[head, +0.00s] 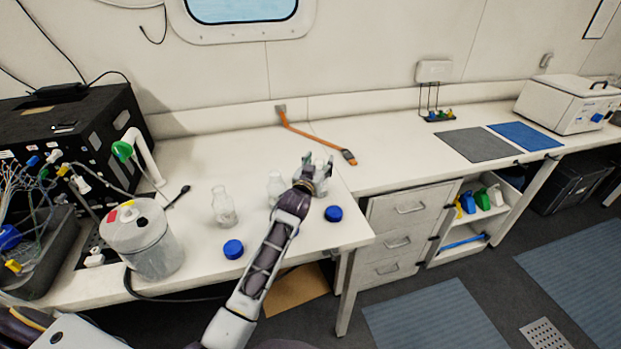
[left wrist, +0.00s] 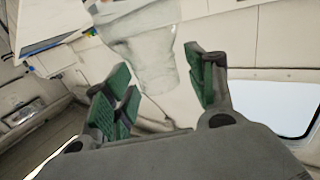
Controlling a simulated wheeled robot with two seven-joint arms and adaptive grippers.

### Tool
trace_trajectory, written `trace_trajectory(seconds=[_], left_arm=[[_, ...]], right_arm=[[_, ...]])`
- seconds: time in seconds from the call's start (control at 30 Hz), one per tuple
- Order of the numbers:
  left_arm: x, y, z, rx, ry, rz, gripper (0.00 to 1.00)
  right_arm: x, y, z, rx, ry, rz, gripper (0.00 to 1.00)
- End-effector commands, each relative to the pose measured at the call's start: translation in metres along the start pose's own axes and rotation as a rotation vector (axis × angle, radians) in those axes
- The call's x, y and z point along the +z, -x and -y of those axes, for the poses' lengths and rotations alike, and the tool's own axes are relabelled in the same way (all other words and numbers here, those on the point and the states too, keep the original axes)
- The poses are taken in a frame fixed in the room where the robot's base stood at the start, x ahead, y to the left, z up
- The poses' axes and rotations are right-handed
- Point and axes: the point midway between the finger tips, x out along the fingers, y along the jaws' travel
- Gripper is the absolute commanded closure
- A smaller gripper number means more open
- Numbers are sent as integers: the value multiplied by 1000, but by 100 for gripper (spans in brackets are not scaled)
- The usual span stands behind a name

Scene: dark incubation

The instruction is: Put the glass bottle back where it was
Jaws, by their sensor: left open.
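My left gripper (head: 318,163) is open above the front right part of the near white bench (head: 290,243). In the left wrist view, a clear glass bottle (left wrist: 143,38) shows between and beyond the spread green-padded fingers (left wrist: 156,62). I cannot tell whether they touch it. In the head view the gripper largely hides that spot. A second glass bottle (head: 274,188) stands just left of the gripper, partly behind my arm. Another glass bottle (head: 224,208) stands upright farther left. A blue cap (head: 333,213) lies right of my forearm and another blue cap (head: 233,249) lies left of it. My right gripper is not in view.
A white canister (head: 145,240) and a black box (head: 65,140) with cables crowd the bench's left. An orange tool (head: 312,134) lies behind the gripper. A grey mat (head: 478,145), a blue mat (head: 525,136) and a white box (head: 567,104) are on the right bench.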

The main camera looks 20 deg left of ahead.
Motion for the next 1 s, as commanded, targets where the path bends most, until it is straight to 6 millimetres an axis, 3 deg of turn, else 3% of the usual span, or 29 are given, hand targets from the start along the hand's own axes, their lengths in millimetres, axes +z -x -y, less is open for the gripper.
trace_trajectory(seconds=[1.0], left_arm=[[2, 92, 0, 0, 0, 2, 44]], right_arm=[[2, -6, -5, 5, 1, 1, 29]])
